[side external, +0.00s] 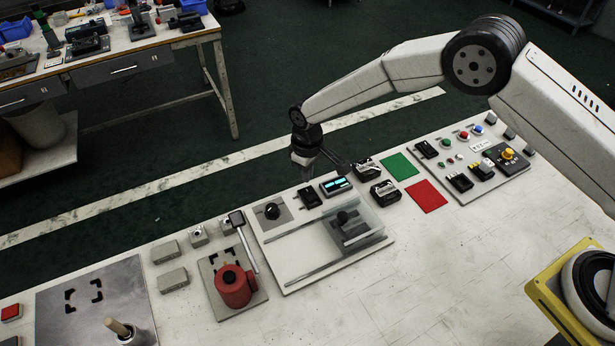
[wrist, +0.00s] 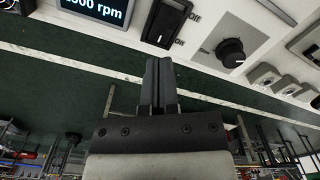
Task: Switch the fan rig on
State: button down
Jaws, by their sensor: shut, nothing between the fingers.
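The fan rig is a pale base plate (side external: 292,284) with rails and a clear sliding cover (side external: 357,229). At its back edge are a black rocker switch (side external: 310,197), a lit display (side external: 335,186) and a black knob (side external: 272,211). In the wrist view the rocker (wrist: 167,22) has ON and OFF lettering beside it; I cannot tell for sure which way it is tipped. The display (wrist: 95,8) is cut off and shows a number ending "00 rpm". My gripper (side external: 306,172) is shut and empty, just behind the switch; its fingertips (wrist: 159,62) appear just short of the rocker.
Left of the rig are a red pot (side external: 234,287) and small grey blocks. Right of it are black boxes (side external: 383,192), green (side external: 399,166) and red (side external: 427,196) mats, and a button panel (side external: 459,183).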

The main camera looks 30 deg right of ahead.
aim_at(309, 191)
jog(key=shift+r, duration=1.35)
jog(key=s+d+r+m+t, duration=0.1)
jog(key=s+d+r+m, duration=0.1)
jog(key=s+d+r, duration=0.3)
jog(key=s+d+r+m, duration=0.1)
jog(key=s+d+r, duration=0.2)
jog(key=d+r, duration=0.35)
jog(key=s+d+m, duration=0.1)
jog(key=s+d, duration=0.4)
jog(key=s, duration=0.3)
jog(key=s+d+r+m+t, duration=0.1)
jog(key=s+d+m, duration=0.1)
jog(key=s+d, duration=0.3)
jog(key=s, duration=0.3)
jog(key=shift+r+t, duration=0.25)
jog(key=shift+t, duration=0.05)
